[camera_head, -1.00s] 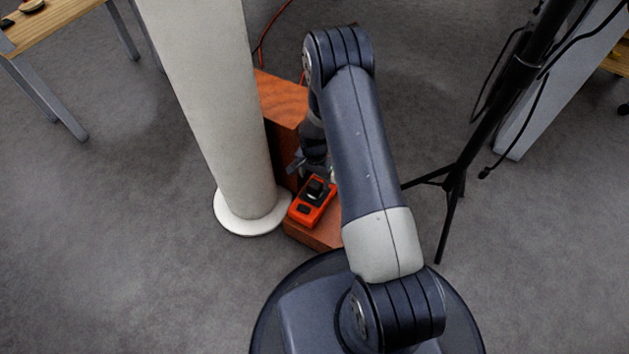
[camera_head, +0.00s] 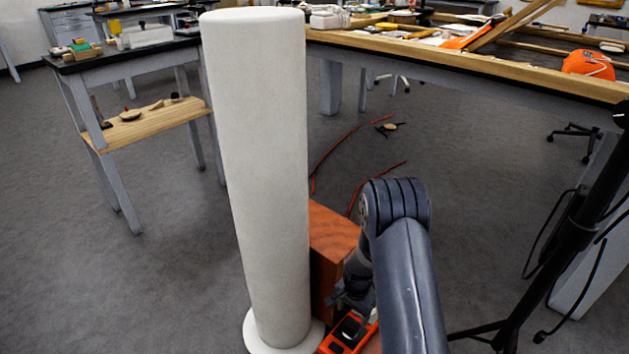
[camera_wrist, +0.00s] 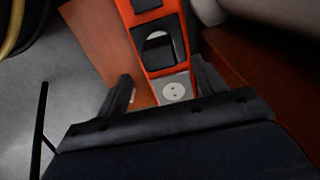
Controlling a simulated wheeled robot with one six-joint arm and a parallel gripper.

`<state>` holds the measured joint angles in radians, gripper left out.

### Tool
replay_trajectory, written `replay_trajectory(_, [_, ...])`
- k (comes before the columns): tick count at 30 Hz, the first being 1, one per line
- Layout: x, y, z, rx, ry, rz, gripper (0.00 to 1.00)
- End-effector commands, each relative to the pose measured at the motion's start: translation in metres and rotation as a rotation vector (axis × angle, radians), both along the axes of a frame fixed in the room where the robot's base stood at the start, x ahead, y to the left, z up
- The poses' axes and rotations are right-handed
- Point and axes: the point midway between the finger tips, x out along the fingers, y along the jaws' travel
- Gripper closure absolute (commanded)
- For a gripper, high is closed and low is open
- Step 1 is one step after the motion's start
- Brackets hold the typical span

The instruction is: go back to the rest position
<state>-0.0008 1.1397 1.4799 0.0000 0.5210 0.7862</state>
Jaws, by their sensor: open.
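My gripper (camera_wrist: 163,90) is open in the wrist view, with one dark finger at the left and one at the right. An orange device with black parts (camera_wrist: 158,35) lies beyond the fingers on reddish-brown wood. Its grey end with a round pale disc shows near the fingers; I cannot tell whether they touch it. In the head view my gripper (camera_head: 350,298) is low beside the wooden block (camera_head: 332,245), just above the orange device (camera_head: 336,347), which is cut by the lower frame edge and partly hidden by my arm.
A white column (camera_head: 262,180) on a round base stands close left of my arm. A black tripod stand (camera_head: 570,250) is at the right. A long workbench (camera_head: 470,62) crosses the back, and a small table (camera_head: 150,125) stands at the left. Orange cable (camera_head: 335,150) lies on the floor.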

Motion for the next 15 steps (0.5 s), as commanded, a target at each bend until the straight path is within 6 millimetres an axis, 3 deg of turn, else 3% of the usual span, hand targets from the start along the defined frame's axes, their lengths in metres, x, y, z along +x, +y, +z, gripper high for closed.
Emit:
replay_trajectory(1, [-0.001,0.0,-0.015,0.0,0.003,0.0,0.34])
replay_trajectory(6, [-0.001,0.0,-0.048,0.0,0.003,0.0,0.34])
replay_trajectory(15, [0.0,0.0,-0.082,0.0,0.001,0.0,0.34])
